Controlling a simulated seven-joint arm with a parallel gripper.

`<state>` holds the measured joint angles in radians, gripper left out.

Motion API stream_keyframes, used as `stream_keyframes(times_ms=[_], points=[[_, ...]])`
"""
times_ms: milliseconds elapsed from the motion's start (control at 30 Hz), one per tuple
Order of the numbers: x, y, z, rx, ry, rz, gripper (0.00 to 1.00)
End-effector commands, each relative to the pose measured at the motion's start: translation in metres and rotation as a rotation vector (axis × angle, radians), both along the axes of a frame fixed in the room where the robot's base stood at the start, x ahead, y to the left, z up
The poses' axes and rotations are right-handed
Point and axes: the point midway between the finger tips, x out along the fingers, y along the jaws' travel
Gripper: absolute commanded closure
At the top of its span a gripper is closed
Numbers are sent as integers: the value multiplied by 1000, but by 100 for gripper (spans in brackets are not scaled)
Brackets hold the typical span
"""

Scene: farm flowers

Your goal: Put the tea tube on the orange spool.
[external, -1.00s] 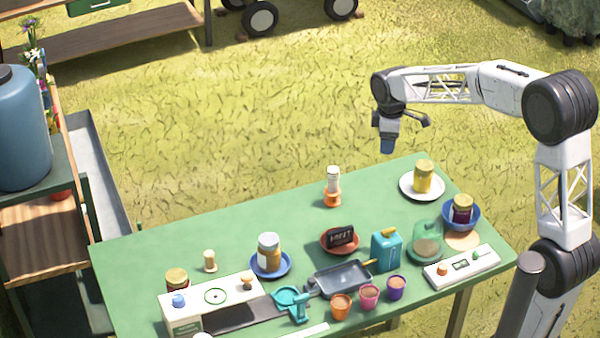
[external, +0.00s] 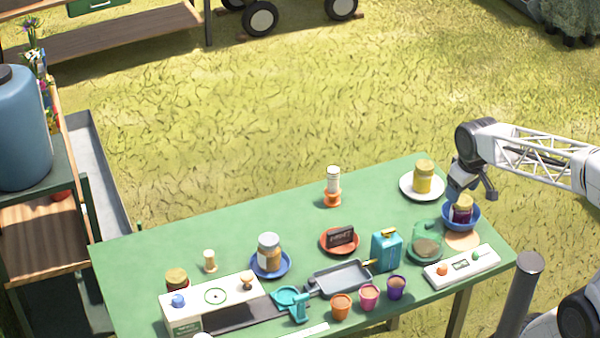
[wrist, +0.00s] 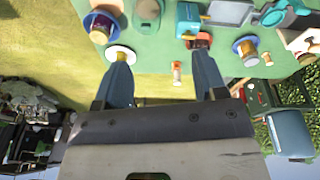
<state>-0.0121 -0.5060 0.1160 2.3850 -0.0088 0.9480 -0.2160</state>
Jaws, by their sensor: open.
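My gripper (external: 458,192) is at the table's right end, by the dark jar in the blue bowl and apart from the tube. In the wrist view my gripper (wrist: 163,70) has its two fingers spread with nothing held between them. The fingertips are hard to make out in the external view.
A yellow jar (external: 423,177) on a white plate (external: 405,190) stands left of my gripper. A dark jar (external: 461,210) sits in a blue bowl (external: 475,222). A red dish (external: 328,247), teal can (external: 386,252) and several cups stand nearer. The back-left table is clear.

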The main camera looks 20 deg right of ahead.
Motion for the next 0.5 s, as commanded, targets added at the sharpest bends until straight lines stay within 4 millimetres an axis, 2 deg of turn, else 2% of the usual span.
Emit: stream_keyframes(times_ms=[33, 200, 333, 500], points=[[-15, -2, -2, 6, -9, -37, 35], [-54, -5, -15, 30, -25, -157, 35], [-72, -7, -21, 42, -33, -217, 35], [-81, -7, -25, 49, -35, -247, 35]])
